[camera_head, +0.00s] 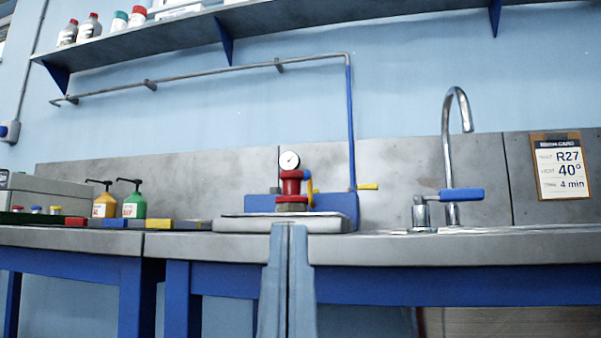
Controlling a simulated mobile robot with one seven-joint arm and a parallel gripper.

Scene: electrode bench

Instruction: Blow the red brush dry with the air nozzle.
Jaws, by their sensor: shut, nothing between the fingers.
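My gripper (288,228) points up at the bottom middle. Its two grey-blue fingers are together with nothing between them, and their tips overlap the bench's front edge in the picture. I cannot make out a red brush for sure; a small flat red piece (76,221) lies at the left of the bench, beside a blue (108,223) and a yellow one (160,224). No air nozzle is clearly recognisable. A red fitting with a round gauge (290,183) stands behind my gripper on a pale slab (250,224). A blue pipe (350,130) drops to a yellow lever (368,187).
A tap with a blue lever (462,195) stands at the right. A card reading R27, 40°, 4 min (560,165) hangs on the backsplash. The bench top (385,248) looks bare right of the slab.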

